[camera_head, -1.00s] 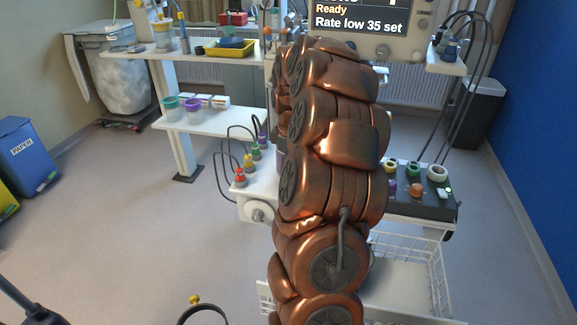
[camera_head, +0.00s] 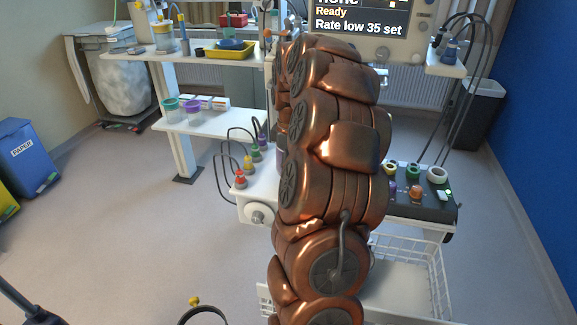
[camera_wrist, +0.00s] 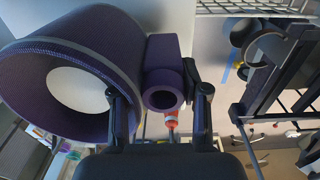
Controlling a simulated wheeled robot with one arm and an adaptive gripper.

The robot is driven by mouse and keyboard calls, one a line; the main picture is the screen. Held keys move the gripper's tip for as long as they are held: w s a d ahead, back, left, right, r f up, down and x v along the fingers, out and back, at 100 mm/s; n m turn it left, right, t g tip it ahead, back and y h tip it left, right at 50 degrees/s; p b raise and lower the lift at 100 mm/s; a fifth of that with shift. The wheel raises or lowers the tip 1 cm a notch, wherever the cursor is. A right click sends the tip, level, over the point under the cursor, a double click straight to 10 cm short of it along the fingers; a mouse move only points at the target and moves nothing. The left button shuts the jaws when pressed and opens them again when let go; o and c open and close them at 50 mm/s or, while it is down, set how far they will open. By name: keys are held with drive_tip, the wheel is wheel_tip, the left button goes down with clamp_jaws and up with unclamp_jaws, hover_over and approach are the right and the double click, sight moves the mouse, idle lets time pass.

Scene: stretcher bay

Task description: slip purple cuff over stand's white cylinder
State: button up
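The large purple cuff (camera_wrist: 116,38) fills the left of the wrist view, its round opening facing me. A smaller purple tube (camera_wrist: 163,75) adjoins its right side. My gripper (camera_wrist: 160,98) has its two dark fingers on either side of this tube and appears shut on the cuff there. A white round face (camera_wrist: 78,90) shows through the cuff's opening; I cannot tell whether the cuff is around it or in front of it. In the head view the stand's white cylinder (camera_head: 258,214) sticks out low on the white stand. My copper arm hides the cuff and gripper there.
A white wire basket (camera_head: 408,285) sits low at the right, below a dark box (camera_head: 425,207) with coloured rings. Hoses with coloured ends (camera_head: 240,178) rise above the cylinder. A white shelf (camera_head: 205,122) stands left. The floor at front left is mostly clear.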

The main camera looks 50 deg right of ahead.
drive_tip(key=o, duration=0.5)
wheel_tip(320, 180, up, 12)
drive_tip(key=shift+s, duration=0.25)
idle(0.6)
drive_tip(key=shift+a, duration=0.15)
